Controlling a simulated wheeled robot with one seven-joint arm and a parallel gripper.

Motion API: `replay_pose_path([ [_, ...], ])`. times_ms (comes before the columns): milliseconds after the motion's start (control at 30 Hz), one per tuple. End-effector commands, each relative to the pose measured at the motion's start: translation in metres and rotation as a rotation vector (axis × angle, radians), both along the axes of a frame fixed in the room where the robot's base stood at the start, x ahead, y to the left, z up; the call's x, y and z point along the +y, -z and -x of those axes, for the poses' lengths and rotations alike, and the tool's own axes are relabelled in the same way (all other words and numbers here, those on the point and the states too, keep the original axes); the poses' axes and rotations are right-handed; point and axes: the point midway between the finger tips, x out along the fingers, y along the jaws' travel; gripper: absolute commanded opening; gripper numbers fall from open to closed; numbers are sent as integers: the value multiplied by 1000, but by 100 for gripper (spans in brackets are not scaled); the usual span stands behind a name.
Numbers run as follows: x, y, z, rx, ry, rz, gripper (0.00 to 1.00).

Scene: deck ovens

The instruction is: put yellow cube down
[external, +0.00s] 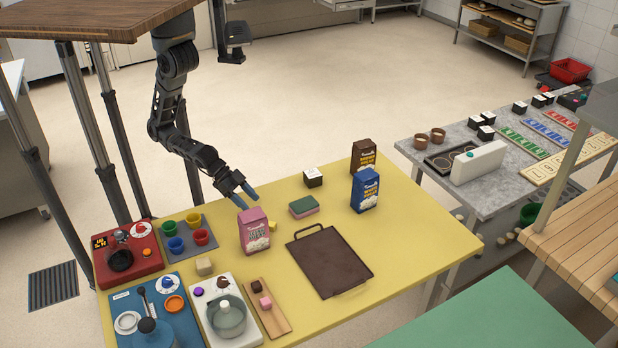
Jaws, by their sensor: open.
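A small yellow cube (272,226) rests on the yellow table (420,235), just right of the pink bag and possibly partly hidden by it. Its colour nearly blends with the tabletop. My gripper (244,198) is above the table, behind and over the top of the pink bag, with its blue-grey fingertips apart. Nothing shows between the fingers. The gripper is up and left of the cube, apart from it.
The pink bag (254,232) stands close below my gripper. A dark tray (330,262) lies right of it, with a green-and-pink sponge (303,207) behind. Blue (365,191) and brown (363,157) bags stand farther right. Coloured cups (176,244) and a beige block (204,266) are left.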

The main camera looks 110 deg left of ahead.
Motion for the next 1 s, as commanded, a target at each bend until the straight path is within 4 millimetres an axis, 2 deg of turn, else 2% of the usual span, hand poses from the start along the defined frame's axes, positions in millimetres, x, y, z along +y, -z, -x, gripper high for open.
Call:
replay_pose_path([
  [33,-14,-5,-12,8,-2,-4,60],
  [200,-48,-20,-37,57,-57,-37,60],
  [400,-71,-37,-48,87,-122,-57,60],
  [567,-76,-38,-52,94,-141,-64,60],
  [1000,-68,-5,-87,96,-142,-65,60],
])
